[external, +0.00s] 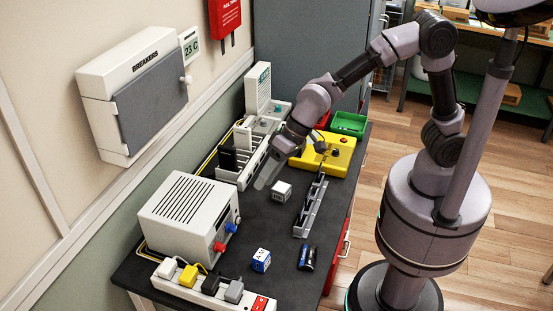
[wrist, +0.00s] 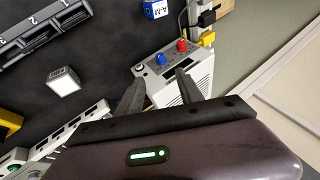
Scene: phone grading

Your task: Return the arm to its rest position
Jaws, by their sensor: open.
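My arm reaches out over the dark workbench (external: 205,275), bent at the elbow, with my gripper (external: 266,178) pointing down toward the left. In the wrist view the two fingers of my gripper (wrist: 161,78) stand apart with nothing between them. Beyond them is the grey-white power supply box (wrist: 188,82) with red and blue knobs. In the external view this box (external: 187,212) stands to the lower left of my gripper. A small white cube (external: 281,191) lies on the bench to the right of the fingertips, apart from them.
A white slotted holder (external: 227,175), a yellow box (external: 325,155) and a green bin (external: 348,124) stand farther back. A breaker box (external: 150,95) juts from the wall.

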